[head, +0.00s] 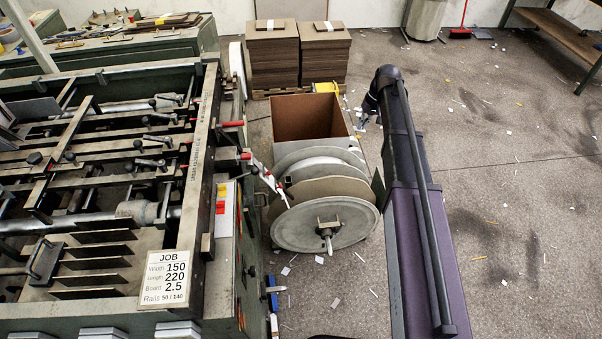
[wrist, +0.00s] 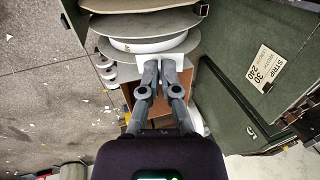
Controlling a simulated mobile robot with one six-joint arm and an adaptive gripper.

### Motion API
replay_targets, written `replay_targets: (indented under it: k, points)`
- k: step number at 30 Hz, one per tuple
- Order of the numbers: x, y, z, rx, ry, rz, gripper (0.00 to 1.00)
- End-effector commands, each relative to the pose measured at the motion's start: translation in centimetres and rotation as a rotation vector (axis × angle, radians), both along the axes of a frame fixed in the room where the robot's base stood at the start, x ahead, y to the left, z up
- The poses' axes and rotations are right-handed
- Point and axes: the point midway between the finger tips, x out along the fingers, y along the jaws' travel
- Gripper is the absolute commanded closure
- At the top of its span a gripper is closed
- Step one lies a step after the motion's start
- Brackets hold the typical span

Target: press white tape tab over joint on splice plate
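In the wrist view my gripper (wrist: 160,66) has its two dark fingers close together, with a small white piece that looks like the tape tab (wrist: 179,62) at their tips. In the head view my gripper is small and mostly hidden beyond my arm, to the right of the open cardboard box. A large grey-flanged reel (head: 325,228) stands beside the machine; its flanges and white roll (wrist: 150,44) show just beyond the fingertips in the wrist view. I cannot make out the splice plate or the joint clearly in either view.
The green machine (head: 205,150) with rails and red-tipped levers fills the left. An open brown box (head: 312,117) stands behind the reel, and board stacks (head: 272,54) stand further back.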

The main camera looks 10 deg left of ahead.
Motion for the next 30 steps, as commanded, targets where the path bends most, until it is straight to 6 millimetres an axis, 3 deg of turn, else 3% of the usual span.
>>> replay_targets:
  k: [1, 9, 30]
  points:
    - [-0.3, 0.8, -1.7, 0.029, 0.008, -0.001, 1.00]
    - [-1.8, 5.0, -4.9, 0.193, 0.050, -0.014, 1.00]
    - [-6.1, 14.3, -11.5, 0.614, 0.157, -0.024, 1.00]
